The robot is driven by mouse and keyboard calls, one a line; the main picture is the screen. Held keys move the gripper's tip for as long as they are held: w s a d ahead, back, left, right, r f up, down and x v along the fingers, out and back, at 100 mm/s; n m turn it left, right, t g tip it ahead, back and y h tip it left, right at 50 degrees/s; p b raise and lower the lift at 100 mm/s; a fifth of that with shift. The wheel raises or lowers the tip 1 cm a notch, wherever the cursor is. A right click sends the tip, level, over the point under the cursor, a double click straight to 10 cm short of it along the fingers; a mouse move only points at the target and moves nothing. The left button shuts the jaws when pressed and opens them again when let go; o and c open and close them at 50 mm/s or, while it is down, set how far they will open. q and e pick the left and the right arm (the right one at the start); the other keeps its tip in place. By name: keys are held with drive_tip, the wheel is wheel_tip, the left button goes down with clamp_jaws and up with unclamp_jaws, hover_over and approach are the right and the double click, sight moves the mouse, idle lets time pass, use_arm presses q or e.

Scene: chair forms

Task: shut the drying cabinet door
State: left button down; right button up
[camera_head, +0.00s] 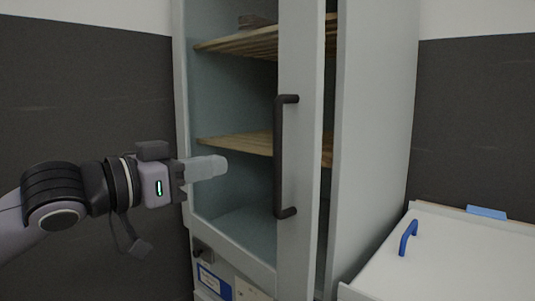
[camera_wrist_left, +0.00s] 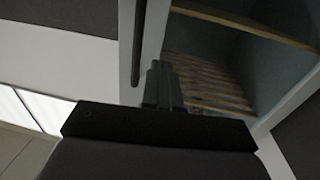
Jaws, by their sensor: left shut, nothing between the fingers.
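The drying cabinet (camera_head: 375,130) stands ahead. Its door (camera_head: 300,240), pale-framed with a see-through pane, is ajar: a narrow gap shows between its right edge and the cabinet's side wall. A dark vertical handle (camera_head: 281,155) is on the door's right stile. My left gripper (camera_head: 222,167) is shut and empty, in front of the pane and left of the handle, apart from the handle. In the left wrist view, the shut fingers (camera_wrist_left: 163,84) point toward the door, with the dark handle (camera_wrist_left: 137,45) just left of them. My right gripper is out of view.
Wooden slatted shelves (camera_head: 235,145) show inside the cabinet. A white chest (camera_head: 450,260) with a blue handle (camera_head: 408,237) stands at the lower right, close to the cabinet. Labels (camera_head: 214,282) are on the cabinet's lower front. The wall behind is dark below and white above.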

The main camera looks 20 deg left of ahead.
sight(291, 147)
use_arm(q)
drive_tip(key=shift+p+x, duration=0.6)
drive_tip(key=shift+x, duration=5.35)
drive_tip(key=shift+w+d+r+p, duration=0.15)
drive_tip(key=shift+w+p, duration=0.05)
drive_tip(key=shift+p, duration=0.15)
drive_tip(key=p+x, duration=0.4)
drive_tip(key=x, duration=0.1)
drive_tip(key=shift+r, duration=0.15)
drive_tip(key=shift+w+d+p, duration=0.1)
drive_tip(key=shift+w+p, duration=0.15)
drive_tip(key=shift+p, duration=0.05)
drive_tip(key=shift+r, duration=0.1)
